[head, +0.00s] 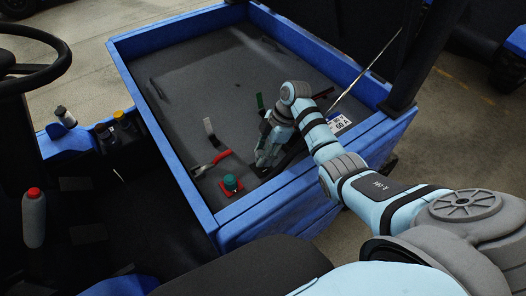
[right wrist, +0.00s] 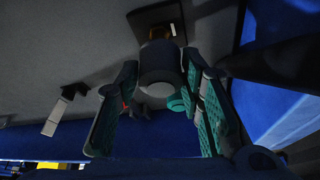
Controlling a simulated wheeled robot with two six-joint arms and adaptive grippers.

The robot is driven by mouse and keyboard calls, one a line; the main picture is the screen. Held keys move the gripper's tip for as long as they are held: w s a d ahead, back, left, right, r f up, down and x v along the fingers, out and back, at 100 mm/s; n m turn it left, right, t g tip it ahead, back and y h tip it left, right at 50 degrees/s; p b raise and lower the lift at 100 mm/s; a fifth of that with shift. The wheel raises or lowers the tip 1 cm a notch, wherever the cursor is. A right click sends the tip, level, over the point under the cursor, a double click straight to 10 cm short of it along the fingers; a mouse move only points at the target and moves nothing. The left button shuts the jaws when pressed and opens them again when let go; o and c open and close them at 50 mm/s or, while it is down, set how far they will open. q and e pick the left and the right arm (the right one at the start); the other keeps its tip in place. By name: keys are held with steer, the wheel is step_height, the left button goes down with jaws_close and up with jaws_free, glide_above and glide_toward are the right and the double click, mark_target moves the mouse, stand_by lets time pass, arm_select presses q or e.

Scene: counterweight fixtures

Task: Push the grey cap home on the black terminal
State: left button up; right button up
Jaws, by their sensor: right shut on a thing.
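My right gripper (head: 262,160) is down inside the blue tray and hides the black terminal in the head view. In the right wrist view its teal-padded fingers (right wrist: 158,115) stand either side of the grey cap (right wrist: 158,75), which it holds. Just beyond the cap shows a brownish metal post (right wrist: 160,33) on the black terminal's base (right wrist: 176,14). The cap lines up with the post and overlaps its lower part in the picture. I cannot tell how far the cap is on it. My left gripper is not in view.
The blue tray (head: 164,129) has raised walls close to my right arm. A teal cap (head: 231,182) on a red base stands near its front corner. A red-handled tool (head: 211,163) and a black-and-white strip (head: 209,129) lie nearby.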

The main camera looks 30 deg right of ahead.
steer(key=shift+f+b, duration=0.6)
steer(key=shift+f, duration=0.45)
steer(key=shift+r, duration=0.1)
steer(key=shift+f+b, duration=0.4)
steer(key=shift+f, duration=0.5)
steer(key=o, duration=0.8)
steer(key=v, duration=1.2)
